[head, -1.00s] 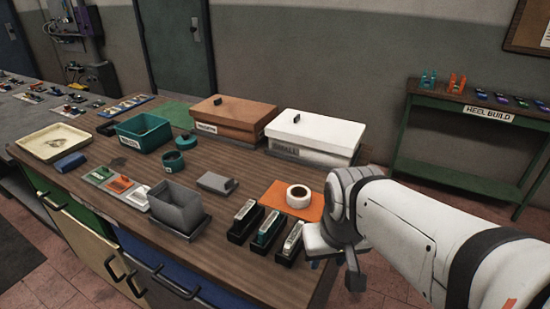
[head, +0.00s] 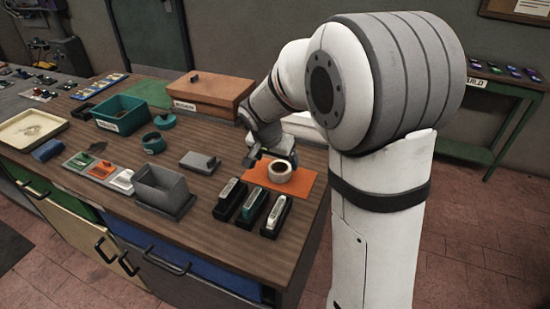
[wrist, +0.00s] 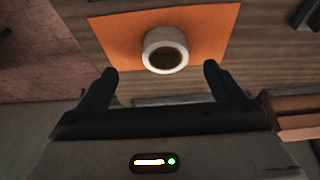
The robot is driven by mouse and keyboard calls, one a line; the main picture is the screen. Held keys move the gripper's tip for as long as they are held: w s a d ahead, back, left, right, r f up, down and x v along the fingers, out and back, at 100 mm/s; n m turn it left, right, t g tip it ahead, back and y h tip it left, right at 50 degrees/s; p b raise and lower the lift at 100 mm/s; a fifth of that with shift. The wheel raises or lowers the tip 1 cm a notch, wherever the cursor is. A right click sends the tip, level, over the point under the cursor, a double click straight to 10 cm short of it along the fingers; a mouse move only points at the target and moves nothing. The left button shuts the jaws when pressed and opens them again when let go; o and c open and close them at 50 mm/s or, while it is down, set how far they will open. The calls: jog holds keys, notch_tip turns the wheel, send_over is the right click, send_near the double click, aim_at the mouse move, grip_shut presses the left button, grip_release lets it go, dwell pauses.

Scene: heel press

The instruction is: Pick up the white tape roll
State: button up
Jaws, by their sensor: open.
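The white tape roll (head: 280,172) lies flat on an orange mat (head: 306,187) at the right part of the workbench. In the wrist view the roll (wrist: 165,49) shows its dark round hole, on the orange mat (wrist: 110,30). My gripper (head: 270,163) is just behind the roll in the head view. In the wrist view my gripper (wrist: 160,80) is open, with its two dark fingers apart. The roll appears ahead of the gap between the fingertips, and nothing is held. The head view does not clearly show the fingertips.
Several staplers (head: 252,206) stand in front of the mat. A grey bin (head: 165,188) and a grey lidded piece (head: 199,162) are to the left. A brown box (head: 212,94) stands behind. My arm hides most of the white box (head: 303,124).

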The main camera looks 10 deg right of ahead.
aim_at(280, 168)
jog(key=shift+w+a+f, duration=0.15)
jog(key=shift+w+f, duration=0.4)
jog(key=shift+w, duration=0.15)
jog(key=x, duration=0.2)
jog(key=p+x, duration=0.1)
jog(key=x, duration=0.4)
jog(key=shift+w+d+p, duration=0.2)
jog(key=shift+d+p, duration=0.1)
jog(key=shift+d, duration=0.15)
jog(key=shift+r, duration=0.1)
jog(key=shift+c, duration=0.4)
jog(key=c, duration=1)
